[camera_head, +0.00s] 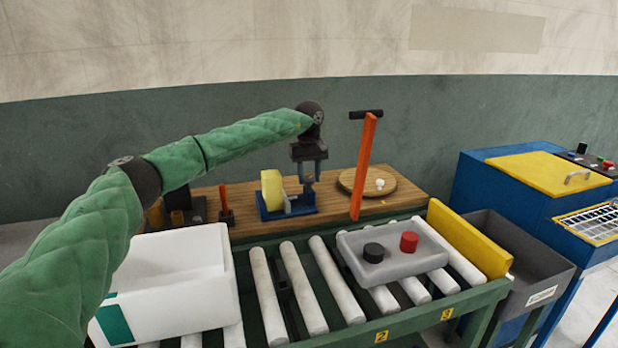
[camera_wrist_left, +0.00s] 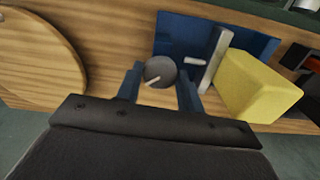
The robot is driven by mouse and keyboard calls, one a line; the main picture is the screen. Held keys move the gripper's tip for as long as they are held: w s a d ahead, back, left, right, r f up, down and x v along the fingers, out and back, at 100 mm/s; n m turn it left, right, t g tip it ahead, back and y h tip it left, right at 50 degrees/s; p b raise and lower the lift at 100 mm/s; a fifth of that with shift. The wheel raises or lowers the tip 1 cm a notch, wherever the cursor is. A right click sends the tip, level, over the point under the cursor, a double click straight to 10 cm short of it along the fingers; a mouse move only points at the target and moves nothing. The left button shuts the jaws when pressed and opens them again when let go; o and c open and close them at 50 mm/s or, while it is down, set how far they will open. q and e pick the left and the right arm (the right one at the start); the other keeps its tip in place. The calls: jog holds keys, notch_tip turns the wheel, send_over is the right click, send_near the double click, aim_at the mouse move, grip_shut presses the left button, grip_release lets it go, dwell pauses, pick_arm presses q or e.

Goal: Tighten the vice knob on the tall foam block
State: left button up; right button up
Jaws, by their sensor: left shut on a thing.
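The tall yellow foam block (camera_head: 271,190) stands upright in a blue vice (camera_head: 275,215) on the wooden bench. In the left wrist view the foam block (camera_wrist_left: 258,92) rests beside a grey jaw plate (camera_wrist_left: 215,60) over the blue vice base (camera_wrist_left: 178,28). The round dark grey vice knob (camera_wrist_left: 160,70), with a pale line on its face, sits between my left gripper's fingers (camera_wrist_left: 160,86). My left gripper (camera_head: 312,176) points down at the right end of the vice and is shut on the knob. My right gripper is not in view.
An orange lever (camera_head: 363,165) with a black handle stands to the right, by a round wooden board (camera_head: 388,190). A blue cabinet (camera_head: 500,190) stands at right.

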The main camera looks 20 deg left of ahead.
aim_at(309, 178)
pick_arm(q)
jog(key=shift+w+r+m, duration=0.1)
jog(key=shift+r+m, duration=0.1)
jog(key=shift+m, duration=0.1)
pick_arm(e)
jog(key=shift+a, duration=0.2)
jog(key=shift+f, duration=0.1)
pick_arm(q)
jog(key=o, duration=1)
jog(key=shift+f, duration=0.1)
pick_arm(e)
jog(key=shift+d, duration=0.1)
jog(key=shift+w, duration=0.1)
pick_arm(q)
jog(key=shift+r, duration=0.4)
notch_tip(309, 178, up, 5)
jog(key=shift+r+b, duration=0.1)
jog(key=shift+b, duration=0.55)
jog(key=shift+r, duration=0.9)
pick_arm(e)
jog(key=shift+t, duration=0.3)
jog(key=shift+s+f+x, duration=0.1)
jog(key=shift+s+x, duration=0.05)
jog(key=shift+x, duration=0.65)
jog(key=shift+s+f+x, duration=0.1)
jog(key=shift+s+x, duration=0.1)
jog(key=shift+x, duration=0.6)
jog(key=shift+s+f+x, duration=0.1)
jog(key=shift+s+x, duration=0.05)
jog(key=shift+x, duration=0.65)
